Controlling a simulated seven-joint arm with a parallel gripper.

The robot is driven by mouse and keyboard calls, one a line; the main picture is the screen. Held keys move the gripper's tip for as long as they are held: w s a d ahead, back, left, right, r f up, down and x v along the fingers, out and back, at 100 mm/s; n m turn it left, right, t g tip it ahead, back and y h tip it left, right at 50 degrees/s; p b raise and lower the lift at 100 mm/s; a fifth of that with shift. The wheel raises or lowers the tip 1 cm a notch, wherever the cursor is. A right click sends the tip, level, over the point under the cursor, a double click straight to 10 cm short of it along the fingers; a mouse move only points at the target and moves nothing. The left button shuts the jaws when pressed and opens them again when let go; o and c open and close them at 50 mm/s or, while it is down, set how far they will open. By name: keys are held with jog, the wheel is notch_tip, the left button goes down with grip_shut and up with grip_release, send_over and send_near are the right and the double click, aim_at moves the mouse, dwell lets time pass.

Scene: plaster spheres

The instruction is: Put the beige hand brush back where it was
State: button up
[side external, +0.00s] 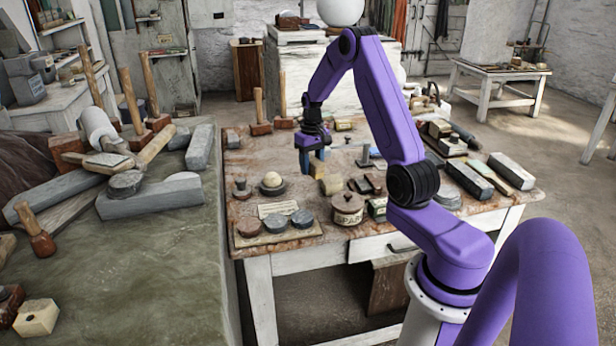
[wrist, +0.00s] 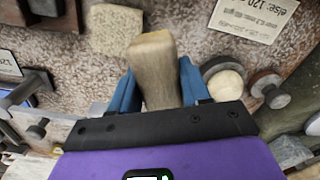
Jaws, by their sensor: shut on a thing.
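The beige hand brush (wrist: 155,72) is between the two blue fingers of my gripper (wrist: 160,82) in the wrist view, with its blunt end pointing away from the palm. The fingers are shut on it. In the side view my gripper (side external: 311,157) points down over the back middle of the worktable (side external: 235,218). A small part of the brush (side external: 317,169) shows below the fingers. I cannot tell whether the brush touches the tabletop.
A pale rough block (wrist: 118,30) lies close beyond the brush. A white ball (wrist: 225,85) on a round base stands right of the fingers, beside a dark knob (wrist: 270,90). A printed card (wrist: 252,15) lies farther off. A lidded pot (side external: 347,207) stands near the table's front.

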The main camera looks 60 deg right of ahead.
aim_at(308, 186)
jog(key=w+f, duration=0.1)
jog(key=d+f, duration=0.1)
jog(key=shift+w+f, duration=0.3)
jog(key=shift+w, duration=0.1)
jog(key=shift+w+d+f, duration=0.1)
jog(key=shift+f, duration=0.75)
jog(key=shift+w+d+f, duration=0.1)
jog(key=shift+f, duration=0.75)
jog(key=shift+f, duration=0.2)
jog(key=o, duration=1.1)
jog(key=shift+r, duration=0.15)
